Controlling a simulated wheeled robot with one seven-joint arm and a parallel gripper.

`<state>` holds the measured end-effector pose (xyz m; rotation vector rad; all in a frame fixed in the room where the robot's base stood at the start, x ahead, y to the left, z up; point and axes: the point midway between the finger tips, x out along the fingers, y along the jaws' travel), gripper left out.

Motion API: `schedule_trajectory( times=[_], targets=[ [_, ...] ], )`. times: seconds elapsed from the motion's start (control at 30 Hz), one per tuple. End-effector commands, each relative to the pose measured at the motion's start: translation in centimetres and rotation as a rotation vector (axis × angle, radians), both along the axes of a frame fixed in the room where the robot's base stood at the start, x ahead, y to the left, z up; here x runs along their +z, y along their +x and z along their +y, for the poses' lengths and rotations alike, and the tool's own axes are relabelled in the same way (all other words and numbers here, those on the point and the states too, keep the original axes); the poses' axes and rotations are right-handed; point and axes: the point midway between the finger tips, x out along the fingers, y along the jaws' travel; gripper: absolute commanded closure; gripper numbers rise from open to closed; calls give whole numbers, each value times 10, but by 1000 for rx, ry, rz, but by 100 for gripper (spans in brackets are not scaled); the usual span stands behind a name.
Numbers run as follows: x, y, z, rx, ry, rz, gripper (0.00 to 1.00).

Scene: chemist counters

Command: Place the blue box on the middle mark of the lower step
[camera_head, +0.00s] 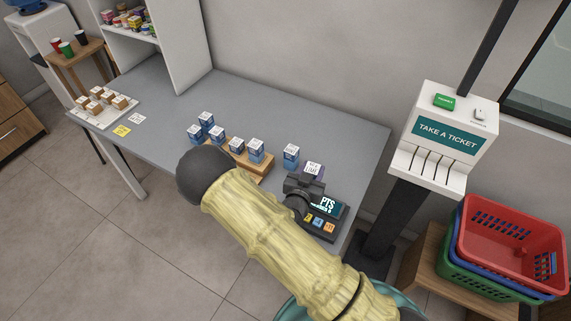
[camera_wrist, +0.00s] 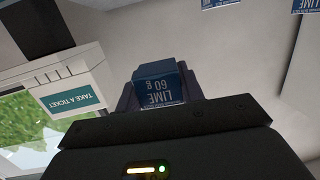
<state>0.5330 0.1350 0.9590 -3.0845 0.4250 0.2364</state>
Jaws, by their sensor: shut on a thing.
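My gripper (camera_head: 309,179) is shut on a blue box (camera_wrist: 160,88) with a white-lettered "LIME 60 g" label, which appears upside down in the wrist view. In the head view the held box's white top label (camera_head: 313,169) shows between the fingers, above the right part of the counter and near a dark device. The wooden step stand (camera_head: 262,168) is left of my gripper, partly hidden by my arm. Blue boxes (camera_head: 256,149) stand on its visible part. Its lower step and middle mark cannot be made out.
Another blue box (camera_head: 291,155) stands just left of and behind my gripper. Several more blue boxes (camera_head: 206,121) stand at the stand's left end. A dark device with a "PTS" screen (camera_head: 325,209) is close below my gripper. The back of the grey counter (camera_head: 270,100) is clear.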

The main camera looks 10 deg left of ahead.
Motion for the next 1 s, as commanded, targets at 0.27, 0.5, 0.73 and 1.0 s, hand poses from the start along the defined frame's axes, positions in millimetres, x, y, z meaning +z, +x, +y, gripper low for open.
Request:
schedule_trajectory(
  times=[0.27,0.5,0.73,1.0],
  targets=[
    [15,-7,-69,134,-11,8,85],
    [16,-24,-108,229,-7,6,85],
    [13,-39,-132,272,0,2,85],
    [11,-41,-134,276,2,-2,85]
  ],
)
